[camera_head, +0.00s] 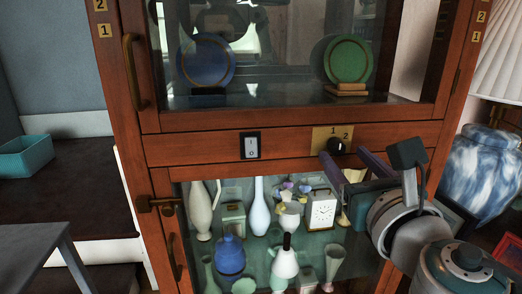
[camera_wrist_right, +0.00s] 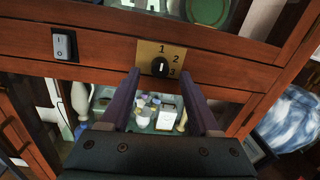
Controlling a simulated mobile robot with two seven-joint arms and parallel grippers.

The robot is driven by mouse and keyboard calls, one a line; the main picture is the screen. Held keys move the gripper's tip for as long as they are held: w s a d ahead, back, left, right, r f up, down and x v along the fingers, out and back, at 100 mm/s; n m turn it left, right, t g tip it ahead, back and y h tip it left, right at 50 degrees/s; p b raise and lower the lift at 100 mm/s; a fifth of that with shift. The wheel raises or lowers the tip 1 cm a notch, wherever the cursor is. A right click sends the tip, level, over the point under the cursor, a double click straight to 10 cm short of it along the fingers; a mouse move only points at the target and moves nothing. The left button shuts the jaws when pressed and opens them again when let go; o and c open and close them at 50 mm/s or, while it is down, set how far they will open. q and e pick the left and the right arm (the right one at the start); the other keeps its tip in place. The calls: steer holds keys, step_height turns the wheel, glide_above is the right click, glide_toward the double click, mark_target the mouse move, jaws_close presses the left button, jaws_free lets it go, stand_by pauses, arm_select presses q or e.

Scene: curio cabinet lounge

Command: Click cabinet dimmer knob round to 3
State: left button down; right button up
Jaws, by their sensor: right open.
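The black dimmer knob (camera_head: 337,146) sits on a brass plate (camera_head: 318,138) on the cabinet's wooden rail. In the right wrist view the knob (camera_wrist_right: 160,67) shows a white mark that looks about upright, and the plate (camera_wrist_right: 147,52) carries the numbers 1, 2 and 3. My right gripper (camera_head: 344,157) is open, with its purple fingers pointing at the knob. In the right wrist view the fingertips (camera_wrist_right: 160,75) stand left and right of the knob, and nothing is between them but the view of it. I cannot tell how deep they reach. My left gripper is not in view.
A white rocker switch (camera_head: 251,146) is on the same rail, left of the knob. Glass above and below encloses plates and vases. A brass handle (camera_head: 132,72) and a latch (camera_head: 157,204) stick out at left. A blue-white lamp (camera_head: 482,165) stands at right.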

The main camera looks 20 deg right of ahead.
steer(key=shift+x, duration=1)
steer(key=shift+c, duration=0.3)
jaws_close()
